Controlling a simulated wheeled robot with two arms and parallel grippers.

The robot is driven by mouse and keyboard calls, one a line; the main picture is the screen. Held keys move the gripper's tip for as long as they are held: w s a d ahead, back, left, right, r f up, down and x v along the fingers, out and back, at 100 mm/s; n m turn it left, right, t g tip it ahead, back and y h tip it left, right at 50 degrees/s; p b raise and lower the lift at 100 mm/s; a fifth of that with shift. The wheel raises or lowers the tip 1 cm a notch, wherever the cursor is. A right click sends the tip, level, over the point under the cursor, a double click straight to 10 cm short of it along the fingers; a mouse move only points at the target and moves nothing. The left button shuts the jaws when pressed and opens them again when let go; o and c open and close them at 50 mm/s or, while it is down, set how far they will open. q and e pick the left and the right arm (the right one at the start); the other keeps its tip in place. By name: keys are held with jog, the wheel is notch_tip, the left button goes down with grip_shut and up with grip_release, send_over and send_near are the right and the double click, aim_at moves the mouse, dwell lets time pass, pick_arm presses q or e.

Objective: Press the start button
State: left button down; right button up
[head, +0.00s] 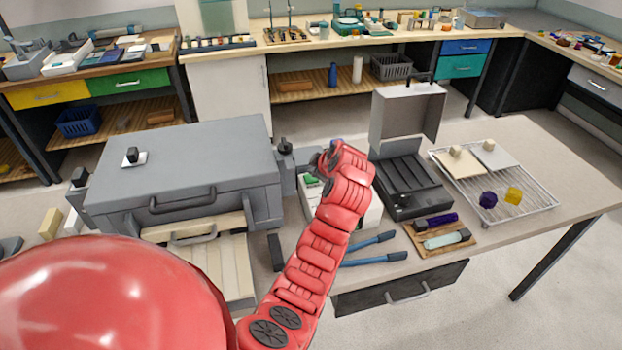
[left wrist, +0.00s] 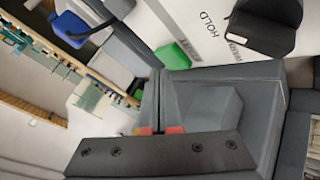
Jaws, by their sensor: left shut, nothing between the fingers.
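The green start button (head: 311,180) shows on top of a white device (head: 372,217) on the table, partly behind my arm. In the left wrist view a green block (left wrist: 172,55), likely this button, sits on a white panel marked HOLD (left wrist: 205,30). My left gripper (head: 318,162) is above and beside the device, mostly hidden by my own red wrist. In the left wrist view its fingers (left wrist: 160,78) are shut and empty, with their tips close to the green block. I cannot tell whether they touch it. My right gripper is not in view.
A large grey case (head: 185,160) stands left of the device. A dark box with a raised lid (head: 405,115) stands to the right, near a wire rack (head: 540,205). Blue-handled pliers (head: 375,258) lie at the table's front. The table's far right is clear.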

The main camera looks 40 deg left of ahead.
pick_arm(q)
jog(key=shift+r, duration=0.15)
jog(key=shift+r+b, duration=0.4)
jog(key=shift+r, duration=2.05)
jog(key=shift+w, duration=0.1)
